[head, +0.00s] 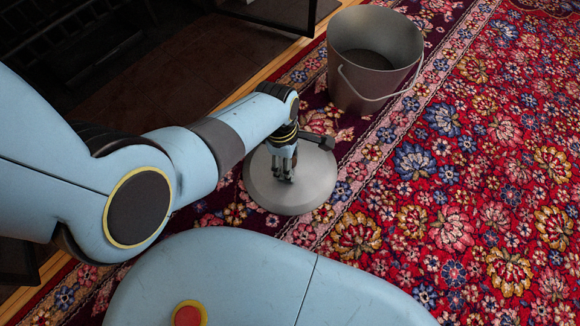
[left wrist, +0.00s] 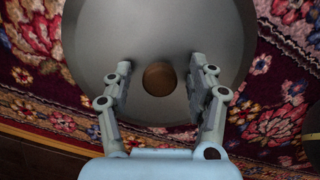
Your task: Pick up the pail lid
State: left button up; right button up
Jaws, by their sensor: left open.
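The pail lid (head: 310,187) is a round grey metal disc lying flat on the rug, in the middle of the head view. In the left wrist view the lid (left wrist: 160,35) fills the upper middle and has a small round brown knob (left wrist: 159,79) at its centre. My left gripper (head: 283,177) is over the lid. In the left wrist view my left gripper (left wrist: 160,85) is open, with one finger on each side of the knob and a gap to it on both sides. Whether the fingertips touch the lid, I cannot tell. My right gripper is not in view.
An open grey metal pail (head: 365,90) with a wire handle stands upright on the rug behind the lid, to the right. The red floral rug (head: 480,200) is clear on the right. A dark framed object (head: 270,12) stands at the top left beyond the wooden floor edge.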

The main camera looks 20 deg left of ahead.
pick_arm(q)
grip_shut()
dwell(0.5)
jog(key=shift+r, duration=0.1)
